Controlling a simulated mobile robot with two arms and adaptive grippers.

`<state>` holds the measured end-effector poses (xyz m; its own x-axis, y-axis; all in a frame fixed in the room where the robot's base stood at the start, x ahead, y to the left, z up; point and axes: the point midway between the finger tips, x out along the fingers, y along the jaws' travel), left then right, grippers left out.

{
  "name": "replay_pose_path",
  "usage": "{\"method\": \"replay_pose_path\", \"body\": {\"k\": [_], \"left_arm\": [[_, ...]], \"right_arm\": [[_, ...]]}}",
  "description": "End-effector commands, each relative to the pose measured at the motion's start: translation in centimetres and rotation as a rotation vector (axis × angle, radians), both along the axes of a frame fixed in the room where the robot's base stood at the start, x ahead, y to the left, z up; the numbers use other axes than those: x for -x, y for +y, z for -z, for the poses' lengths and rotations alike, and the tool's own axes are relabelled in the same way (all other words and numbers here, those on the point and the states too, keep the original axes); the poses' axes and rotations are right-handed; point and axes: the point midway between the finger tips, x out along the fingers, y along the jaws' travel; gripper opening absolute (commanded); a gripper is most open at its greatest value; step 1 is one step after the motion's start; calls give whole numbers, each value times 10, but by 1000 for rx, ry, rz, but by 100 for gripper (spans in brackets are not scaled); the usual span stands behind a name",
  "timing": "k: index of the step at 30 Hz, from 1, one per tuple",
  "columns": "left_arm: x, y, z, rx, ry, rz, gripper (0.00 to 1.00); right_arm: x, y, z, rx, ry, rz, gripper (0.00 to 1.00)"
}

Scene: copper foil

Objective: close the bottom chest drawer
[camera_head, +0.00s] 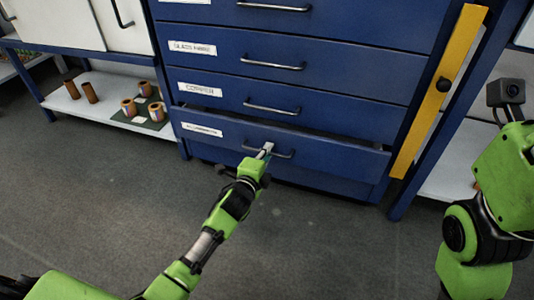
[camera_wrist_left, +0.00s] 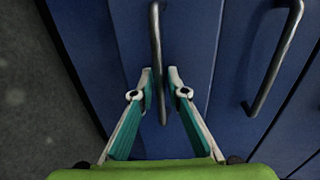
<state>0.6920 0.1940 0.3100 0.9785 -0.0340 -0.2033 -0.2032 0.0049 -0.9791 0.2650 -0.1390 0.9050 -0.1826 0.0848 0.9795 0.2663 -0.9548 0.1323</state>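The bottom chest drawer (camera_head: 335,150) is a blue front with a white label and a dark bar handle (camera_head: 282,154). It stands slightly out from the chest, with a narrow dark gap along its top edge. My left gripper (camera_head: 267,148) is at this handle. In the left wrist view, the handle (camera_wrist_left: 156,40) runs between the two fingertips of my left gripper (camera_wrist_left: 161,76). The fingers are apart, with a gap on each side of the bar. My right arm shows at the right, but its fingers do not.
Closed blue drawers, such as the one above (camera_head: 300,107), fill the chest. A yellow upright strip (camera_head: 436,95) stands right of it. A low white shelf (camera_head: 100,105) at left holds several copper-coloured rolls. The grey floor (camera_head: 330,240) in front is clear.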

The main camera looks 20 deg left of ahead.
Motion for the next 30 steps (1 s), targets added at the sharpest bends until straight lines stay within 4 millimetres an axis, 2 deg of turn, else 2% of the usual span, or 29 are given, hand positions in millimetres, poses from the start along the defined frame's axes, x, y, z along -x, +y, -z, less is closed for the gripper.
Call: {"method": "replay_pose_path", "body": {"k": [1,2,8,18,27,28,30], "left_arm": [[0,0,0,0,0,0,6],[0,0,0,0,0,0,0],[0,0,0,0,0,0,0],[-37,-1,1,-1,1,-1,0],[-40,0,-1,-1,-1,-2,0],[-40,0,-1,-1,-2,-2,12],[-40,0,-1,-1,-2,-2,14]], "right_arm": [[0,0,0,0,0,0,40],[0,0,0,0,0,0,40],[0,0,0,0,0,0,40],[0,1,1,2,-2,0,40],[3,0,0,1,-10,0,40],[3,0,0,1,-10,0,40],[3,0,-1,1,-11,0,40]]}}
